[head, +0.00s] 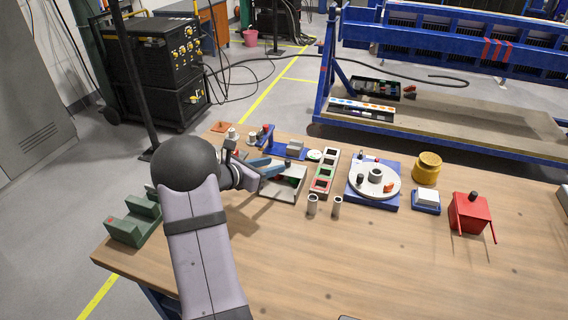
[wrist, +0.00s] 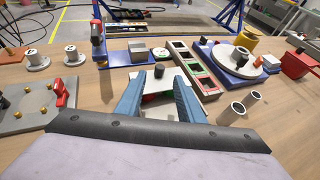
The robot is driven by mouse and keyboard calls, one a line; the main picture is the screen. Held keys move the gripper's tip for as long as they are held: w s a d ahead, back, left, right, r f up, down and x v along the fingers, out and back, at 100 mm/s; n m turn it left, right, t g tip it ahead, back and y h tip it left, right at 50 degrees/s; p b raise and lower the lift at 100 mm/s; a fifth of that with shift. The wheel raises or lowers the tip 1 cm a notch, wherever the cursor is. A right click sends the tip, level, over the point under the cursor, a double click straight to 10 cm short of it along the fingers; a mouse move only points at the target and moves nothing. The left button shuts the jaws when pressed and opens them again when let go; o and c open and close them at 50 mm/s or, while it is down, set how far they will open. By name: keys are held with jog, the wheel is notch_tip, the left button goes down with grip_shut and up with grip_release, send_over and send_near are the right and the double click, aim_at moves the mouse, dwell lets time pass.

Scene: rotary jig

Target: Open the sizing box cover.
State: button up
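A low grey box (head: 283,182) stands on the table, and I take it for the sizing box. It also shows in the wrist view between my fingers, with a light plate (wrist: 165,82), seemingly its cover, and a dark knob (wrist: 159,71) at the far side. Some green and red shows inside, below the plate. My gripper (head: 266,168), with blue fingers, is over the box. In the wrist view my gripper (wrist: 159,78) is open, its fingers on either side of the knob with gaps. How far the cover is open is hard to tell.
A framed strip (head: 324,172) and two metal tubes (head: 312,204) stand close to the right of the box. Further right are a rotary disc (head: 374,182), a yellow container (head: 427,168) and a red box (head: 470,212).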

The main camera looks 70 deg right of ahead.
aim_at(286, 162)
jog(key=shift+p+x, duration=0.85)
jog(key=shift+x, duration=2.6)
jog(key=shift+f, duration=0.1)
